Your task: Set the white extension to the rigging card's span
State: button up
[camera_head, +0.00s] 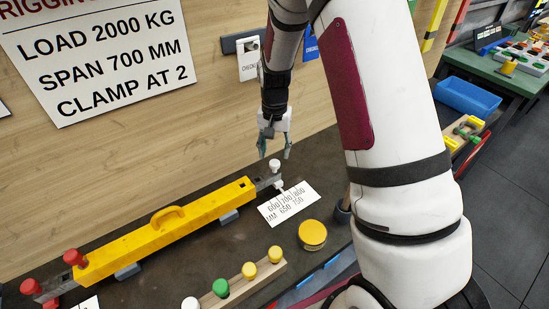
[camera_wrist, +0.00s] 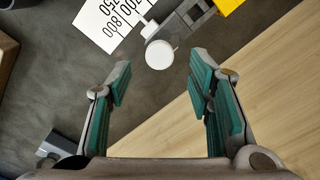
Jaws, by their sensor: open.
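The rigging card (camera_head: 110,55) on the wall reads load 2000 kg, span 700 mm, clamp at 2. The yellow spreader beam (camera_head: 135,250) lies on the dark bench, with a grey extension bar (camera_head: 265,181) out of its right end. A white knob (camera_head: 274,164) stands on that bar; it also shows in the wrist view (camera_wrist: 160,55). A white pointer (camera_wrist: 148,27) reaches from the bar to the scale card (camera_head: 289,203), marked 600 to 800. I cannot tell its exact reading. My gripper (camera_head: 274,142) is open and empty above the knob; its fingers (camera_wrist: 160,85) are apart, clear of it.
Two red knobs (camera_head: 74,257) are at the beam's left end. A wooden rack (camera_head: 250,280) with green and yellow knobs and a yellow disc (camera_head: 313,234) stand in front. The wooden wall with a switch box (camera_head: 247,60) is close behind my gripper. A blue bin (camera_head: 467,97) is at right.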

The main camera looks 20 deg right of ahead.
notch_tip(320, 180, up, 7)
dwell(0.3)
jog(key=shift+r, duration=0.1)
jog(key=s+a+r+n+t, duration=0.1)
jog(key=s+a+r+n, duration=0.1)
jog(key=s+r, duration=0.45)
jog(key=s+a+r+n+t, duration=0.15)
jog(key=s+r, duration=0.25)
jog(key=r, duration=0.5)
jog(key=s+a+r+n+t, duration=0.1)
jog(key=s+r+n+t, duration=0.2)
jog(key=s, duration=1.2)
jog(key=shift+a+v, duration=0.2)
jog(key=shift+v, duration=0.95)
jog(key=shift+w+r, duration=0.15)
jog(key=shift+w, duration=0.05)
